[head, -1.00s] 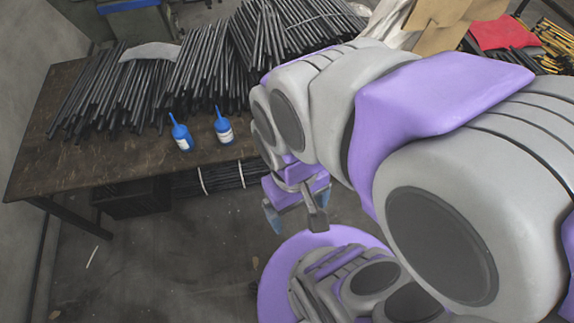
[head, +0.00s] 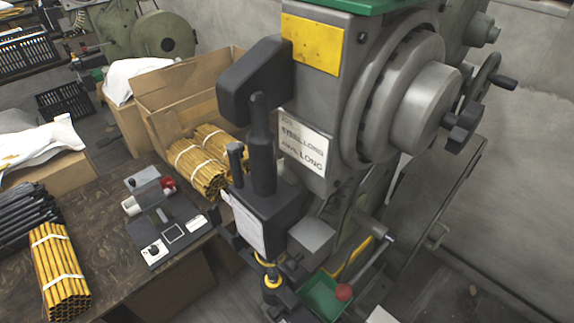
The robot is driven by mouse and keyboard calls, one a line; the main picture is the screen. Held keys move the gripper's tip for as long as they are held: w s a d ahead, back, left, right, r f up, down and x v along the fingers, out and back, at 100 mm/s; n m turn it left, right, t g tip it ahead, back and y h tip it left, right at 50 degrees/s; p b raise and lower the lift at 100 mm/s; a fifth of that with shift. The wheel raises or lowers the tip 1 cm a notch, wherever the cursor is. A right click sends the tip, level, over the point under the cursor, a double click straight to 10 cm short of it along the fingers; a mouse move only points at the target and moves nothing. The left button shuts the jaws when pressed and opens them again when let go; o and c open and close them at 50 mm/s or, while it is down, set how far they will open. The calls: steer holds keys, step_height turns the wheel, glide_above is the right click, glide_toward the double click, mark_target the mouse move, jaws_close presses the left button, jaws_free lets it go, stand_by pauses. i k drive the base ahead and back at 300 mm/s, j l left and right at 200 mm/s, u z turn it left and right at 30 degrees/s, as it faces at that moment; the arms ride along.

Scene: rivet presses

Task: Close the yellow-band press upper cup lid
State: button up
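A large grey press (head: 345,90) fills the middle and right of the head view. It carries a yellow plate (head: 312,43) near its top and a label (head: 303,142) below that. Low on its tooling is a yellow ring (head: 273,281). A round grey stepped drum (head: 410,95) with a dark knob sits on its right side. I cannot tell which part is the upper cup lid, or whether it is open. My gripper is out of view.
A wooden table (head: 105,240) at left holds bundled yellow rods (head: 58,270), black rods (head: 22,215) and a small control panel (head: 168,228). Cardboard boxes (head: 185,90) stand behind. Floor at right is fairly clear.

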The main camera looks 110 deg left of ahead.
mark_target(244, 156)
steer(key=u, duration=3.85)
